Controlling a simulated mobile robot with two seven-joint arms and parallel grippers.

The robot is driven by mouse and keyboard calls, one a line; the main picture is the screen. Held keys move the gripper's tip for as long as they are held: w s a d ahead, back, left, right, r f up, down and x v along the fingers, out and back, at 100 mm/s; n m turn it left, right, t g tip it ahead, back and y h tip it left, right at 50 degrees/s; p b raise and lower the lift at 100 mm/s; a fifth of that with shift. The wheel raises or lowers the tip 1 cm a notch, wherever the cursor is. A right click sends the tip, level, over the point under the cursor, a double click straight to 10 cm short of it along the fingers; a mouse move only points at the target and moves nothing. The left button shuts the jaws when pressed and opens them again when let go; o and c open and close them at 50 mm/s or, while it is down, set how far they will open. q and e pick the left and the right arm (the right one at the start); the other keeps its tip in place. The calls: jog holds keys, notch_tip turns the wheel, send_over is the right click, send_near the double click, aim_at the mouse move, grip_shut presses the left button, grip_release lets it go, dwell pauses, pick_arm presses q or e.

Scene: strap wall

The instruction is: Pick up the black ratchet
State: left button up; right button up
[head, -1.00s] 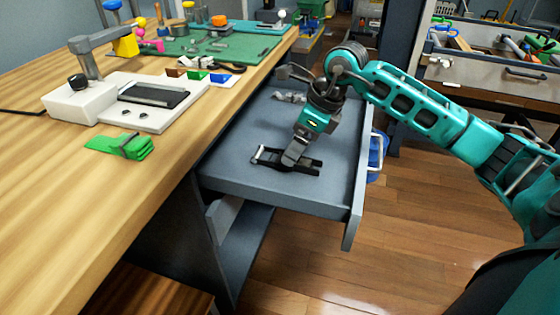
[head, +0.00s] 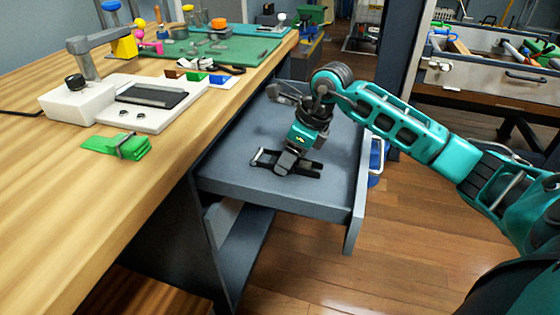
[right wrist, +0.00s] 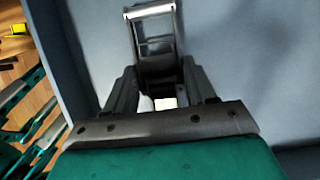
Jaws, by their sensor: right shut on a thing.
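The black ratchet (head: 262,157) lies in the open grey drawer, with a silver bar at its left end. In the right wrist view the ratchet (right wrist: 155,50) runs away from between the fingers, its silver end farthest off. My right gripper (head: 285,168) reaches down from above and is shut on the ratchet near its middle, which the fingers partly hide. It also shows in the right wrist view (right wrist: 162,88), a finger on each side of the ratchet. The ratchet appears to be still at the drawer floor. My left gripper is not in view.
The grey drawer (head: 235,183) has raised walls and stands out from the wooden workbench (head: 60,220). On the bench are a green folded strap (head: 118,146), a white device (head: 150,118) and a green mat (head: 215,48). The drawer floor left of the ratchet is clear.

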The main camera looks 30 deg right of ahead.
jog(key=c, duration=0.4)
jog(key=shift+c, duration=0.6)
jog(key=shift+r, duration=0.15)
